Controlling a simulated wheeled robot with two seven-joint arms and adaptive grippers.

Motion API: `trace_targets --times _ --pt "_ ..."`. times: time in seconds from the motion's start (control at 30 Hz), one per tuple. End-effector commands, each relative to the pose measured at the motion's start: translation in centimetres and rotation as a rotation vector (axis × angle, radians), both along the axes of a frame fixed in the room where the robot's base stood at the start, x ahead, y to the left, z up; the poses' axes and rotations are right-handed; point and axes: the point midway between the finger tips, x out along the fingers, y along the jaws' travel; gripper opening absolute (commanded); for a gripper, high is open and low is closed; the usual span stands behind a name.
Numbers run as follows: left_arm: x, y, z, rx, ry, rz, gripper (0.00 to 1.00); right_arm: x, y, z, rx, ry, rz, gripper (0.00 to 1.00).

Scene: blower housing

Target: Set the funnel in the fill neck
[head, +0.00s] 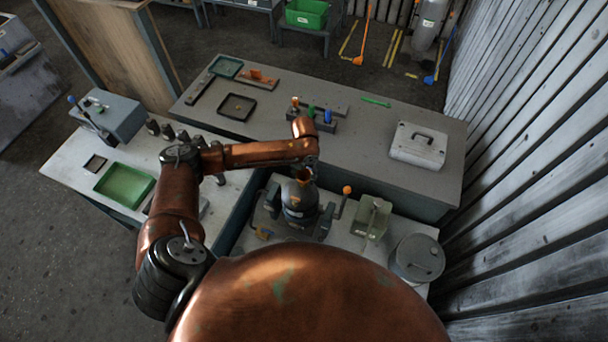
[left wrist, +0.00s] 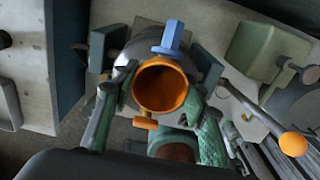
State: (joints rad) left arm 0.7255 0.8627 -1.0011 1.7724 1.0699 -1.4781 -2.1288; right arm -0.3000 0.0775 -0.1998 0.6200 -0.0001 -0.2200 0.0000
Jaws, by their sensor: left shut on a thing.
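The orange funnel (left wrist: 163,88) shows mouth-up in the middle of the left wrist view, with a blue tab-like piece (left wrist: 172,38) beside its rim. My left gripper (left wrist: 160,105) is shut on the funnel, one finger on each side. My left gripper (head: 309,168) is above the housing there. The fill neck is hidden beneath the funnel, so I cannot tell whether the funnel touches it. My right gripper is not in view.
An orange-knobbed lever (head: 346,191) stands right of the housing. A pale green box (head: 372,218) and a round grey canister (head: 417,258) are further right. A white case (head: 418,146) lies on the rear bench. A green tray (head: 125,184) is on the left bench.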

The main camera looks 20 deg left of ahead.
Motion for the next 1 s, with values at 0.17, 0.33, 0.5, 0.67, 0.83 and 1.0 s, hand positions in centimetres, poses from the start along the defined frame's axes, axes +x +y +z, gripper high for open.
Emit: trace_targets --times 0.17,0.33,0.5,0.67,0.83,1.0 --pt "-0.01 -0.02 -0.05 0.000 0.000 0.000 0.27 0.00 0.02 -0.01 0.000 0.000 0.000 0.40" --pt "-0.01 -0.04 -0.04 -0.001 0.000 -0.001 0.27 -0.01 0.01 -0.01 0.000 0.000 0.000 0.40" --pt "-0.01 -0.04 -0.04 -0.001 0.000 -0.001 0.43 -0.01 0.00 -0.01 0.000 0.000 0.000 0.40" --pt "-0.01 -0.04 -0.03 -0.001 0.000 -0.001 0.54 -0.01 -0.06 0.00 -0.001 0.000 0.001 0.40" --pt "-0.01 -0.04 -0.03 -0.001 0.000 -0.001 0.61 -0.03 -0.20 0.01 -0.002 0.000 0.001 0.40" --pt "-0.02 -0.03 -0.04 -0.001 0.000 -0.001 0.64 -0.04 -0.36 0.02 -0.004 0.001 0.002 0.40"
